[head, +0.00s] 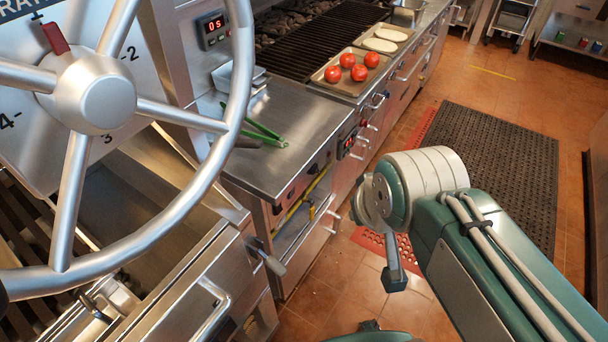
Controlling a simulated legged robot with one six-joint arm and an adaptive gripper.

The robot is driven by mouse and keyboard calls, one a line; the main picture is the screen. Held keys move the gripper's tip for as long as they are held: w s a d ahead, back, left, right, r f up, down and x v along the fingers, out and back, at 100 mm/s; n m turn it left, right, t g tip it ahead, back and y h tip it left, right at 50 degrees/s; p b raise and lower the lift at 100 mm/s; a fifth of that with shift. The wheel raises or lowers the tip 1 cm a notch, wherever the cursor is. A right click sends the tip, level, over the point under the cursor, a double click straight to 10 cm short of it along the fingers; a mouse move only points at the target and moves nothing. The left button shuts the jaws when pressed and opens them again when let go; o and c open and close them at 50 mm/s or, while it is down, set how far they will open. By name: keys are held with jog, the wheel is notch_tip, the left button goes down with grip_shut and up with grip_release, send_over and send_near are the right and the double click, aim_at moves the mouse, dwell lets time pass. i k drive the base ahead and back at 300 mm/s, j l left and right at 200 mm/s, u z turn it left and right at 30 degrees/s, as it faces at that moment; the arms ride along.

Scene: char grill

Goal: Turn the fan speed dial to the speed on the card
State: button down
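No dial labelled for fan speed and no card can be made out in the head view. A large silver handwheel (95,95) fills the left side, in front of a white plate (130,75) marked 2, 3 and 4. Its lettering is cut off by the frame. A red pointer (55,38) at the hub points up and slightly left, towards a tick at the top. My arm comes in from the lower right. A grey finger-like piece of my gripper (393,275) hangs below the wrist, apart from the wheel. Its opening cannot be seen.
A steel counter (310,120) holds green-handled tongs (262,135). A tray (355,82) of several tomatoes lies beyond it. A red display (214,28) reads 05. A dark mat (490,170) lies on the tiled floor, which is otherwise mostly clear to the right.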

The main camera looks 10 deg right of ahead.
aim_at(314, 169)
jog(key=k+l+u, duration=0.1)
jog(key=l+u, duration=0.3)
jog(key=l, duration=0.25)
jog(key=i+l+u, duration=0.35)
jog(key=l+u, duration=0.2)
jog(key=i+l+u, duration=0.1)
jog(key=l+u, duration=0.15)
jog(key=i+l+u, duration=0.3)
jog(key=k+j, duration=0.15)
jog(key=k, duration=0.15)
jog(key=z, duration=0.05)
